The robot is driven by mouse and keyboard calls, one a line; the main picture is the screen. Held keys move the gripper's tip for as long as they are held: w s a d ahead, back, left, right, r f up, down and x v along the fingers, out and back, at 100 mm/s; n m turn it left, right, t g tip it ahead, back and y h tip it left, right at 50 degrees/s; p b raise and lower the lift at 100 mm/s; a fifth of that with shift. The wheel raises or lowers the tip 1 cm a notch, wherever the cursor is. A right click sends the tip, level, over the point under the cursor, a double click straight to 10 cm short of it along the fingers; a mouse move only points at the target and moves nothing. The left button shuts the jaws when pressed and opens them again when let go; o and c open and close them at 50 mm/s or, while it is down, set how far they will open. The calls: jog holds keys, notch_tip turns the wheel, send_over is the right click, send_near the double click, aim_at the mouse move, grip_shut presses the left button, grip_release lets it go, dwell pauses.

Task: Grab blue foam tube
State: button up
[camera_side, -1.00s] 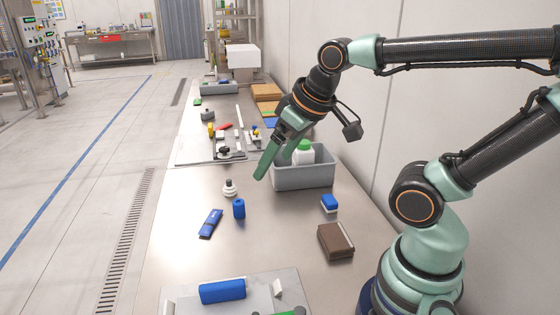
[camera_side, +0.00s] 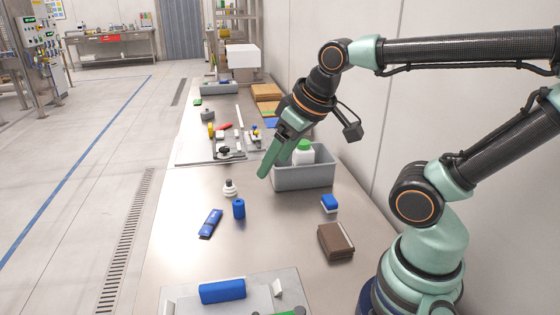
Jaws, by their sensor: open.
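A blue rounded, elongated piece (camera_side: 222,291) lies on its side on a light tray (camera_side: 180,300) at the near edge of the table. A smaller blue cylinder (camera_side: 239,209) stands upright mid-table. I cannot tell for sure which of the two is the foam tube. My gripper (camera_side: 269,166) has green fingers and points down to the left, above the table at the left side of the grey bin. It is open and empty, well apart from both blue pieces. The gap between its fingers is hard to see from this side.
A grey bin (camera_side: 304,178) holds a white bottle with a green cap (camera_side: 303,150). A blue packet (camera_side: 210,223), a white knobbed piece (camera_side: 230,188), a blue-and-white block (camera_side: 329,203) and a brown box (camera_side: 336,241) lie around. The table's middle is mostly clear.

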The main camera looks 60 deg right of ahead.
jog(key=m+g, duration=0.6)
jog(key=m, duration=1.4)
send_over(239, 201)
notch_tip(239, 201, down, 13)
jog(key=shift+m, duration=0.3)
jog(key=f, duration=0.6)
jog(key=shift+w+f, duration=0.15)
jog(key=shift+w, duration=0.15)
jog(key=shift+s+f, duration=0.2)
jog(key=shift+f, duration=1.2)
jog(key=shift+s+f, duration=0.15)
jog(key=shift+f, duration=1.2)
grip_shut()
